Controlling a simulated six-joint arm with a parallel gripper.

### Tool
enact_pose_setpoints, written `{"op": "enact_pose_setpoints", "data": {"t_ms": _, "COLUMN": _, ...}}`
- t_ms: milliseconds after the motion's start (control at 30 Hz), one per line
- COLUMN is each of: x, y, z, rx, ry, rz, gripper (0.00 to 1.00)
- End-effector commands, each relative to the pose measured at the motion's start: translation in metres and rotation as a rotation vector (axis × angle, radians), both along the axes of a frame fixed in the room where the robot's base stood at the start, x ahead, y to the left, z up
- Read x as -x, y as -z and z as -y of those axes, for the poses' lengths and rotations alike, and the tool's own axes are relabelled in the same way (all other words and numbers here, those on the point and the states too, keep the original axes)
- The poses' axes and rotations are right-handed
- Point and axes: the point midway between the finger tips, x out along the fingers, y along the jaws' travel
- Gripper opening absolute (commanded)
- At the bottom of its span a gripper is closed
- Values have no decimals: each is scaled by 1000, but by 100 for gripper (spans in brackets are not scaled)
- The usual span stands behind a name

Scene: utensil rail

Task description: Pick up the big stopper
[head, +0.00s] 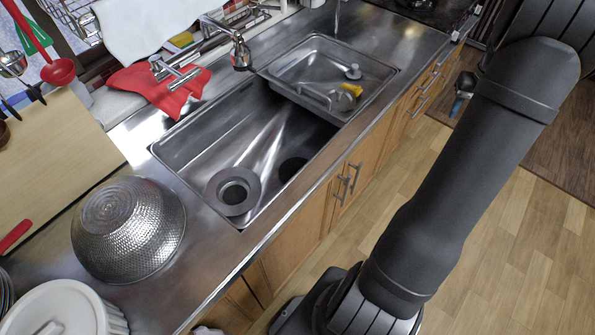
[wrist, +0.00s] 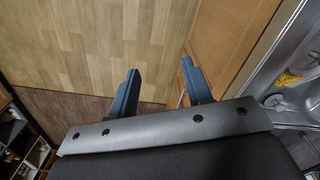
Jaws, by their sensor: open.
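The big stopper appears to be the grey round piece with a wide rim and dark centre (head: 233,190), lying at the near left end of the sink basin (head: 190,135). A dark round opening (head: 292,168) is to its right. A smaller pale stopper with a knob (head: 353,71) sits in the metal tray at the sink's far end. My gripper (head: 462,92) is far from the big stopper, out over the floor beyond the counter's front. In the wrist view its two blue fingers (wrist: 160,64) are apart, with nothing between them.
A hammered metal bowl (head: 128,228) and a white ribbed dish (head: 62,310) stand left of the sink. The faucet (head: 240,52) reaches over the basin from behind. A yellow item (head: 351,89) lies in the tray (head: 385,72). Cabinet doors (head: 300,232) line the counter front.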

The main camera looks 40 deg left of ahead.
Motion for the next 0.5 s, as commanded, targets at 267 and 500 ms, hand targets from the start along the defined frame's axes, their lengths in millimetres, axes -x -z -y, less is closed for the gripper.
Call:
{"op": "enact_pose_setpoints", "data": {"t_ms": 267, "x": 0, "y": 0, "z": 0, "rx": 0, "ry": 0, "rz": 0, "gripper": 50}}
{"op": "enact_pose_setpoints", "data": {"t_ms": 500, "x": 11, "y": 5, "z": -39, "rx": 0, "ry": -25, "rz": -1, "gripper": 50}}
